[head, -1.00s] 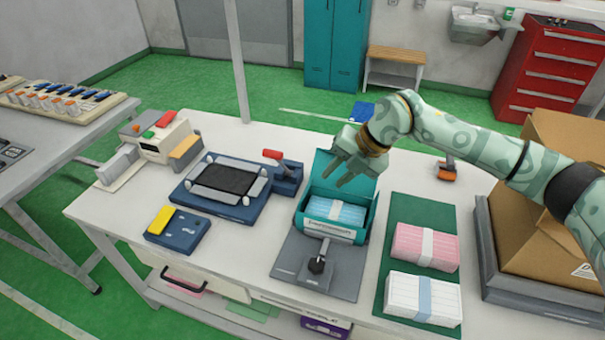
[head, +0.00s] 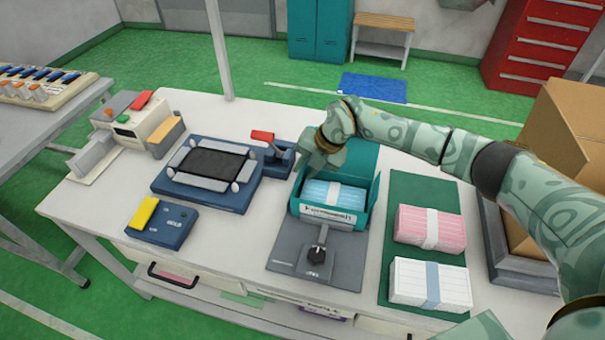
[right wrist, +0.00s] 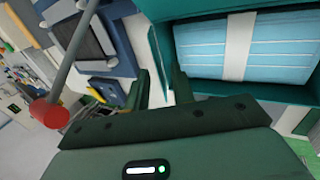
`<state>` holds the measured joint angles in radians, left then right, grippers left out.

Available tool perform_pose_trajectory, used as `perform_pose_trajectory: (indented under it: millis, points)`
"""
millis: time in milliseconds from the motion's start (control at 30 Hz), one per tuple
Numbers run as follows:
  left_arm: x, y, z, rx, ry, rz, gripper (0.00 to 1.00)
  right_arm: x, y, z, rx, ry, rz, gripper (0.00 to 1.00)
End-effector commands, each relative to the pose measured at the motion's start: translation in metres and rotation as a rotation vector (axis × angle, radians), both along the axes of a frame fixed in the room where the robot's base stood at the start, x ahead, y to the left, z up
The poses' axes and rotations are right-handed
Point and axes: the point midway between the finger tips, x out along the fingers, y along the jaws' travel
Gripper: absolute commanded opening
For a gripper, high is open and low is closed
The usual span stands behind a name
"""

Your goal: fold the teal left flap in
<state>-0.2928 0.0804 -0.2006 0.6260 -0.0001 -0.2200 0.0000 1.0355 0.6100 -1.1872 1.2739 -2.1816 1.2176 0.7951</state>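The teal box (head: 361,212) stands open on a grey fixture with a dark knob. A banded stack of light blue masks (head: 335,194) lies inside, and it also shows in the right wrist view (right wrist: 270,45). The back lid (head: 362,160) is up. My right gripper (head: 303,178) is at the box's left edge, pointing down. My left gripper is not in view.
A blue press fixture (head: 208,195) with a red-handled lever (head: 263,136) stands close left of the box. Pink (head: 428,228) and white (head: 408,285) packs lie on a green mat to the right. A cardboard box (head: 560,140) stands at far right.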

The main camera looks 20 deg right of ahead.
Motion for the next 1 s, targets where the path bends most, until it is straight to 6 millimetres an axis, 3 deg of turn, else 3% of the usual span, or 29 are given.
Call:
perform_pose_trajectory:
  millis: [167,467,567,600,1000]
  points:
    - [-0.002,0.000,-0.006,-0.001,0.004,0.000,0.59,0.004,0.007,-0.017,0.001,0.001,0.000,0.25]
    - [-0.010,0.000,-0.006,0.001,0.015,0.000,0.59,0.005,0.007,-0.018,0.000,0.000,0.001,0.25]
    - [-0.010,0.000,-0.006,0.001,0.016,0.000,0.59,0.005,0.007,-0.018,0.000,0.000,0.001,0.02]
    - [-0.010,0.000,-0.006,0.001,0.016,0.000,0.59,0.005,0.007,-0.018,0.001,-0.001,0.001,0.00]
    - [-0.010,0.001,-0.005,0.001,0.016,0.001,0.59,0.004,0.005,-0.019,0.034,-0.024,0.000,0.00]
